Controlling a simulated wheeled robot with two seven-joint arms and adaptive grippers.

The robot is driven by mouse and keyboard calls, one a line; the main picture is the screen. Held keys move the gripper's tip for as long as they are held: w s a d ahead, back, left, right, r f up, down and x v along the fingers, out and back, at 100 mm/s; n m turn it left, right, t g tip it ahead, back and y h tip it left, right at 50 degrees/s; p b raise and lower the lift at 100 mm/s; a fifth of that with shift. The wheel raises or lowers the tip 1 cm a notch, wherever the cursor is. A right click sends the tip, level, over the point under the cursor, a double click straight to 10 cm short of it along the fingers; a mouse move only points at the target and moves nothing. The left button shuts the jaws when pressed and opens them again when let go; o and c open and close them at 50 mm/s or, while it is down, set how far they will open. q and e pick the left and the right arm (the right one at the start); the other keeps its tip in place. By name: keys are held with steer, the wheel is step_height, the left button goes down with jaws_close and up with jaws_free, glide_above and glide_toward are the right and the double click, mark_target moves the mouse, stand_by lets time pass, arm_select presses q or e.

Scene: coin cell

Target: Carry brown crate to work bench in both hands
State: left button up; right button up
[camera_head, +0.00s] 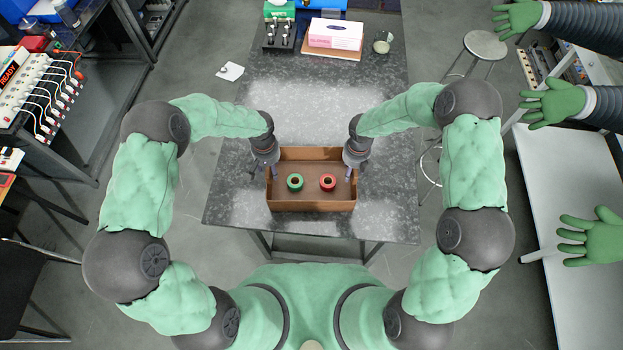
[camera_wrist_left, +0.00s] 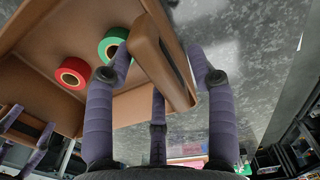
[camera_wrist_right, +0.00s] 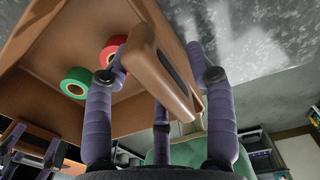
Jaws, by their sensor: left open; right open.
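The brown crate (camera_head: 310,203) rests on the grey speckled table (camera_head: 228,200) near its front edge. A green roll (camera_head: 295,182) and a red roll (camera_head: 327,182) lie inside it. My left gripper (camera_head: 262,168) is at the crate's left end and my right gripper (camera_head: 353,168) at its right end. In the left wrist view, open fingers straddle the crate's left end wall (camera_wrist_left: 155,60), which has a handle slot, one finger inside and one outside. The right wrist view shows the same at the right end wall (camera_wrist_right: 160,65). Whether the fingers touch the walls is unclear.
A pink-and-white box (camera_head: 335,34), a dark rack of tools (camera_head: 280,36) and a small jar (camera_head: 382,43) stand at the table's far end. The table's middle is clear. A round stool (camera_head: 485,45) is to the right. A white-topped table (camera_head: 565,210) stands farther right.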

arm_select(q)
steer(key=shift+f, duration=0.45)
arm_select(e)
steer(key=shift+f, duration=0.45)
arm_select(q)
jaws_close()
arm_select(e)
jaws_close()
arm_select(q)
steer(key=shift+r, duration=0.25)
arm_select(e)
steer(key=shift+r, duration=0.25)
